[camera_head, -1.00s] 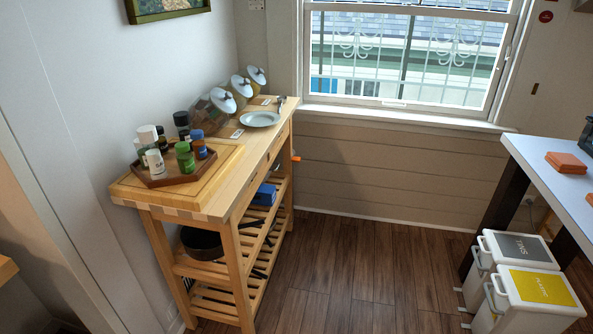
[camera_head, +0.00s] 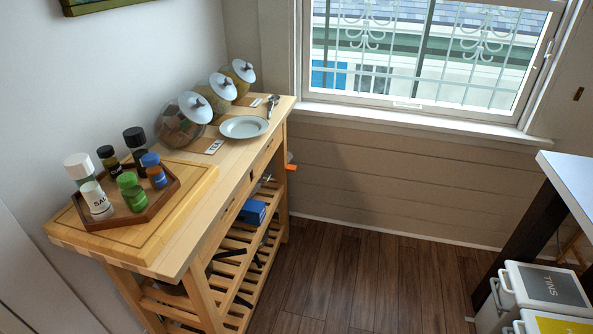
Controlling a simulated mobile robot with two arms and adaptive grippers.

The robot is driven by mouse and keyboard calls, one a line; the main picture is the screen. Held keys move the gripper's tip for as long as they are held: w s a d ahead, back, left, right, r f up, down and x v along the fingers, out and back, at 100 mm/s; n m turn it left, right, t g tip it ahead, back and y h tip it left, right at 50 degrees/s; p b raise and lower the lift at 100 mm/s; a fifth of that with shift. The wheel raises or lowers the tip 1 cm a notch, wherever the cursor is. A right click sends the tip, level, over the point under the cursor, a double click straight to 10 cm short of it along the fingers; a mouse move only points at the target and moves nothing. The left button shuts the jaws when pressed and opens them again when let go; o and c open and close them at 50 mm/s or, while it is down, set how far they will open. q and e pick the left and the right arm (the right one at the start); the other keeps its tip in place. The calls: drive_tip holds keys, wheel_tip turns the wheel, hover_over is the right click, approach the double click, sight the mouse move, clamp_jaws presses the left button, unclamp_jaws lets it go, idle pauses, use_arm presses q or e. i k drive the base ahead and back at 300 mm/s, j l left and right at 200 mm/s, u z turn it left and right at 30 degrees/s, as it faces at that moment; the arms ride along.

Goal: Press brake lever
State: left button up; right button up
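No brake lever can be made out for certain. A small orange piece (camera_head: 291,167) sticks out from the far right side of a wooden kitchen trolley (camera_head: 190,235); I cannot tell what it is. The trolley stands against the left wall, and its feet are mostly hidden or out of frame. Neither of my grippers shows in the head view.
The trolley top holds a tray (camera_head: 158,199) of several bottles, a white plate (camera_head: 244,127) and lidded jars (camera_head: 184,121). Bins (camera_head: 541,287) stand at right under a white table (camera_head: 572,178). The wooden floor (camera_head: 360,280) between is clear.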

sight(290, 168)
drive_tip(key=i+l+u, duration=0.1)
drive_tip(key=i+l, duration=1.45)
drive_tip(key=i+l+u, duration=0.15)
drive_tip(key=i+l, duration=0.65)
drive_tip(key=l, duration=0.2)
